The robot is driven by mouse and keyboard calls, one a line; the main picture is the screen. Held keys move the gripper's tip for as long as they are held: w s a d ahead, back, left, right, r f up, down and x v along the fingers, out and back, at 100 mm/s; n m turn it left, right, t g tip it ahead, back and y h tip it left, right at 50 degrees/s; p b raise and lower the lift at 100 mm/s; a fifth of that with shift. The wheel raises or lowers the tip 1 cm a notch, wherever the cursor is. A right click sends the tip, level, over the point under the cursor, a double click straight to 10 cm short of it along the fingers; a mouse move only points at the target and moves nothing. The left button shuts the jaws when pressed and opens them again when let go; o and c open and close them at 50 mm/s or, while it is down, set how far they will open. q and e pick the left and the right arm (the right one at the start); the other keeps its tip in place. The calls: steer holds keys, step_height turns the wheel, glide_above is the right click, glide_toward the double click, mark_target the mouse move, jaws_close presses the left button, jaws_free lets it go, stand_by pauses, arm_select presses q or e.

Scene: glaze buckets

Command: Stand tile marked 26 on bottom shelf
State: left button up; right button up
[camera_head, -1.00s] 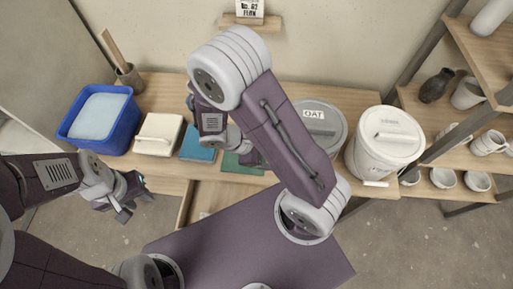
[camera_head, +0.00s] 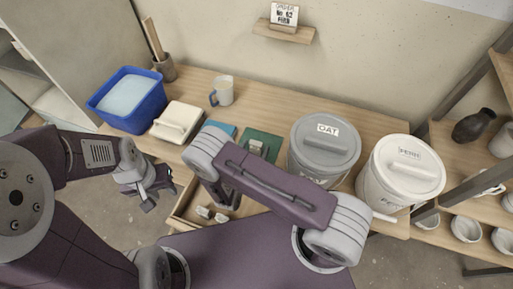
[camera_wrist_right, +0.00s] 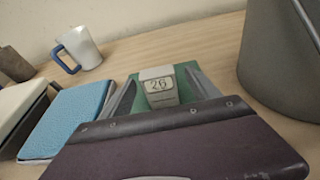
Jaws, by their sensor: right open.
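A cream block marked 26 (camera_wrist_right: 158,88) stands out from a green tile (camera_wrist_right: 186,72) on the bench in the right wrist view. In the head view the block (camera_head: 256,147) and green tile (camera_head: 272,142) lie between the blue tile and the OAT bucket. My right gripper (camera_wrist_right: 162,95) is open, its fingers on either side of the block; I cannot tell whether they touch it. My left gripper (camera_head: 160,195) is open and empty in front of the bench. A rack's lower shelf (camera_head: 433,219) at right holds white bowls.
A lidded OAT bucket (camera_head: 322,150) and white FERN bucket (camera_head: 400,175) stand right of the tile. A blue tile (camera_wrist_right: 68,118), cream container (camera_head: 178,122), blue tub (camera_head: 112,112) and mug (camera_head: 222,91) are left. A drawer (camera_head: 180,212) is open at the bench front.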

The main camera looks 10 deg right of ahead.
mark_target(258, 142)
steer(key=x, duration=0.4)
steer(key=shift+f, duration=0.1)
steer(key=shift+w+d+f, duration=0.15)
steer(key=shift+w+d, duration=0.1)
steer(key=shift+w, duration=0.2)
steer(key=shift+c, duration=0.9)
jaws_close()
step_height(258, 142, up, 10)
steer(key=p, duration=0.1)
